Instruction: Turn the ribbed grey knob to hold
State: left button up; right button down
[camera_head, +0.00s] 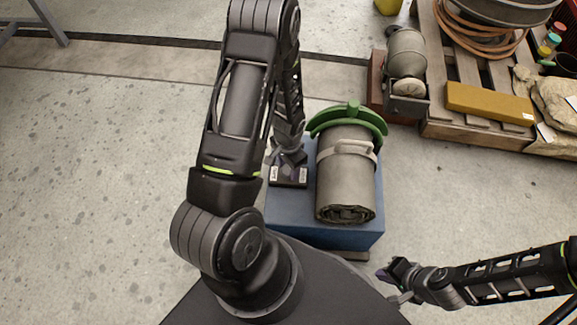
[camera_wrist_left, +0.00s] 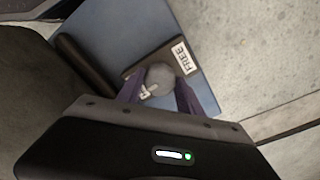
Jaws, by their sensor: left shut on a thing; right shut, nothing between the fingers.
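The grey knob (camera_wrist_left: 160,79) sits on a dark plate (camera_wrist_left: 135,66) on the blue box, in the left wrist view. A white label reading FREE (camera_wrist_left: 186,57) is beside it. A second label (camera_wrist_left: 146,91) is partly hidden by a finger. My left gripper (camera_wrist_left: 158,90) has its purple fingers on either side of the knob, shut on it. In the head view my left gripper (camera_head: 289,157) is over the plate (camera_head: 289,183) and hides the knob. The knob's ribs and pointing direction cannot be made out. My right gripper (camera_head: 393,275) is shut and empty, at the lower right.
A rolled grey sheet (camera_head: 345,190) with a pale strap (camera_head: 346,147) and green arched piece (camera_head: 350,114) lies on the blue box (camera_head: 310,232), right of the plate. A pallet (camera_head: 470,133) with a yellow block (camera_head: 489,103) is at upper right.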

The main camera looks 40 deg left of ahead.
aim_at(288, 169)
pick_arm(q)
jog(key=o, duration=1.4)
jog(key=shift+c, duration=0.2)
notch_tip(288, 169, up, 8)
jog(key=shift+f+p, duration=0.1)
jog(key=shift+p, duration=0.9)
